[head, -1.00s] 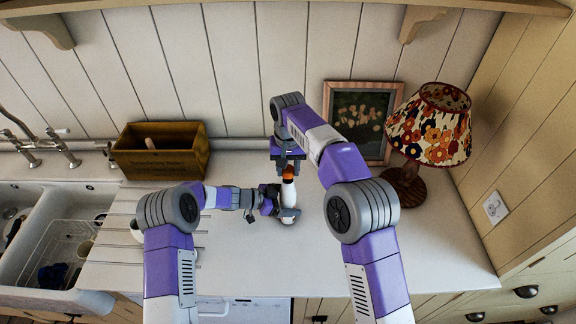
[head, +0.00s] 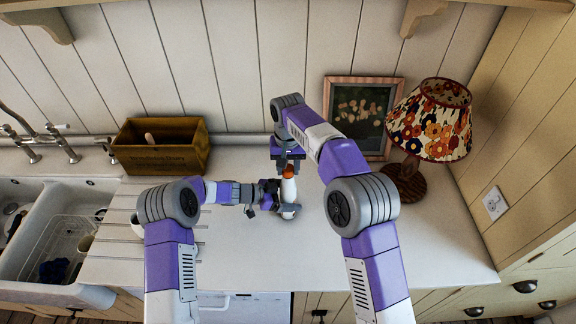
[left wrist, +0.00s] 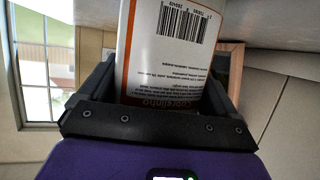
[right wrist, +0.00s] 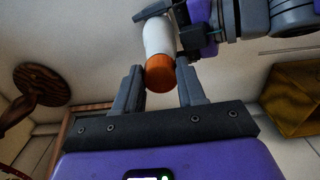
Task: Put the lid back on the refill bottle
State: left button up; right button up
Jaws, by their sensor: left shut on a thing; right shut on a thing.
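The refill bottle (head: 289,190) is white and stands upright above the counter's middle. My left gripper (head: 278,197) is shut around its body from the left. In the left wrist view the bottle's label (left wrist: 172,50) with a barcode fills the space between the fingers. The orange lid (head: 288,169) is at the bottle's top end, in my right gripper (head: 288,157), which comes from above. In the right wrist view the lid (right wrist: 160,76) sits between the fingertips, in line with the bottle (right wrist: 158,38) and apparently against it. Whether it is seated cannot be told.
A wooden box (head: 160,146) stands at the back left, beside the sink (head: 50,235). A framed picture (head: 359,117) leans at the back, with a flowered lamp (head: 432,122) to its right. A white cup (head: 137,225) is partly hidden by my left arm. The counter's right front is clear.

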jog(key=shift+f, duration=0.55)
pick_arm(q)
jog(key=c, duration=0.6)
pick_arm(e)
jog(key=m, duration=0.6)
jog(key=shift+a+m, duration=0.15)
jog(key=shift+m, duration=0.25)
jog(key=m, duration=0.3)
jog(key=shift+w+m, duration=0.1)
jog(key=shift+m, duration=0.3)
jog(key=m, duration=1)
jog(key=shift+w, duration=0.15)
jog(key=m, duration=0.5)
jog(key=shift+w+m, duration=0.1)
jog(key=shift+m, duration=0.3)
jog(key=m, duration=0.6)
